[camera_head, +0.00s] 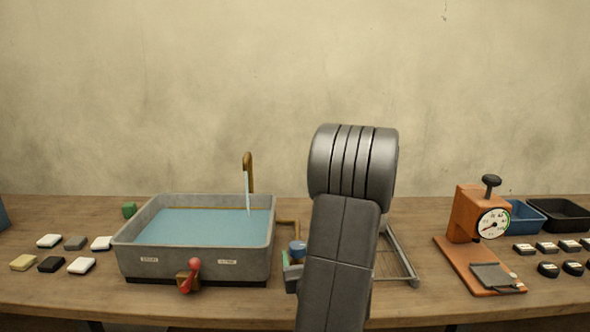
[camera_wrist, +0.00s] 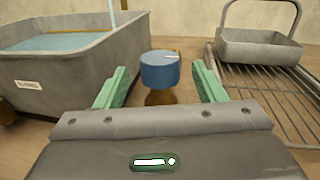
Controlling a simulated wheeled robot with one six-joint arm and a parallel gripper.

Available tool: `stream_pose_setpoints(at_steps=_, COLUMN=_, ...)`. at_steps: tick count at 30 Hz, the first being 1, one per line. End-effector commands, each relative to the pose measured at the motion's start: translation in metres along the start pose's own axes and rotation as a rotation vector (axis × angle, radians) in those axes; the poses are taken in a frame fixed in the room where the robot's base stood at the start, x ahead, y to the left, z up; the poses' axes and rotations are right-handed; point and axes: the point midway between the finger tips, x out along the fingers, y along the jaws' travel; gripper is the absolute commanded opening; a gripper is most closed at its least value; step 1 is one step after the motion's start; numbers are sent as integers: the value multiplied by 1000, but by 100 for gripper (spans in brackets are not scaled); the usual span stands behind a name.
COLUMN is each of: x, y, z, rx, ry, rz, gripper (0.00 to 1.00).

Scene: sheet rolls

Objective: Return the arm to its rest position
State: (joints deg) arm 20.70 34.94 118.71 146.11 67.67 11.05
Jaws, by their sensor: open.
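My arm stands upright in the middle of the head view and hides most of what lies behind it. My gripper (camera_wrist: 160,82) shows in the wrist view with its two green fingers spread apart and nothing between them. A blue round knob (camera_wrist: 160,70) on a brown base stands beyond the fingers, between them in the picture; it also shows in the head view (camera_head: 298,249) at the left edge of my arm. I cannot tell how far the fingertips are from it.
A grey basin (camera_head: 193,262) of water with a running tap (camera_head: 248,172) and a red-handled valve (camera_head: 193,272) stands left. A wire rack (camera_wrist: 275,100) and grey basket (camera_wrist: 262,48) are right. An orange dial press (camera_head: 467,215), bins (camera_head: 560,213) and small blocks (camera_head: 50,241) flank them.

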Motion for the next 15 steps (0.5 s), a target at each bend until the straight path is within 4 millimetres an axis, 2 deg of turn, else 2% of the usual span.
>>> stream_pose_setpoints(at_steps=6, x=-45, y=-1, z=-1, rx=0, ry=1, rz=-4, gripper=63)
stream_pose_setpoints(at_steps=15, x=-92, y=-1, z=-1, rx=0, ry=0, rz=-4, gripper=63)
